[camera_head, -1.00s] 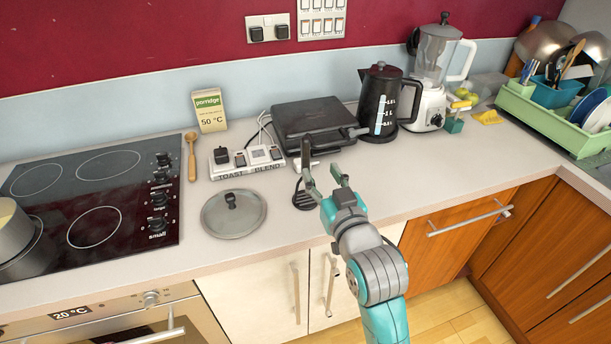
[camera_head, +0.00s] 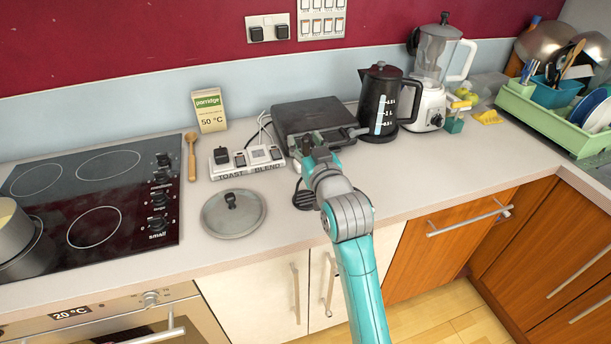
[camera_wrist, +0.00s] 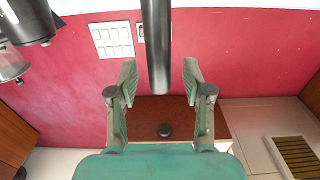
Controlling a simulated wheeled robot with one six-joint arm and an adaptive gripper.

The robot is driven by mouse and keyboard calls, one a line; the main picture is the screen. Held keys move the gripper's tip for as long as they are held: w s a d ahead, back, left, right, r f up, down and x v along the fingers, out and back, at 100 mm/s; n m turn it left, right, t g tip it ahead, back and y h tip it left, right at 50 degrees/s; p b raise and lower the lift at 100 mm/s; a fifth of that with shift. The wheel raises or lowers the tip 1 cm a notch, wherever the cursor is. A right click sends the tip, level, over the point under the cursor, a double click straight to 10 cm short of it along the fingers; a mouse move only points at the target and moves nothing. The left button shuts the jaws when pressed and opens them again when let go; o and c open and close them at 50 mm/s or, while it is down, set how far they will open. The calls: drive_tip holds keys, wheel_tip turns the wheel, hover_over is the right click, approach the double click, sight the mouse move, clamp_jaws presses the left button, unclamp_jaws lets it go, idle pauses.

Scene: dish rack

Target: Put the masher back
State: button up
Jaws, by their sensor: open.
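The masher (camera_head: 303,199) shows its dark slotted head on the counter, in front of the black grill-like appliance. Its upper part is hidden behind my gripper (camera_head: 313,149) in the head view. In the wrist view, a dark cylinder, which looks like the masher's handle (camera_wrist: 156,45), comes down from the top edge. Its end lies between the two green fingertips of my gripper (camera_wrist: 157,80), with a gap visible on both sides. My gripper is open and holds nothing.
The black appliance (camera_head: 311,116) stands behind my gripper, with the kettle (camera_head: 378,105) and blender (camera_head: 434,85) to its right. The toast-blend switch box (camera_head: 246,161) and a pan lid (camera_head: 234,214) are at left. A green dish rack (camera_head: 538,118) stands far right.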

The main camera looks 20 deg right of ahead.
drive_tip(key=shift+w, duration=0.2)
clamp_jaws()
wheel_tip(320, 180, up, 10)
idle(0.7)
drive_tip(key=shift+s+f, duration=0.15)
drive_tip(key=shift+f, duration=1.35)
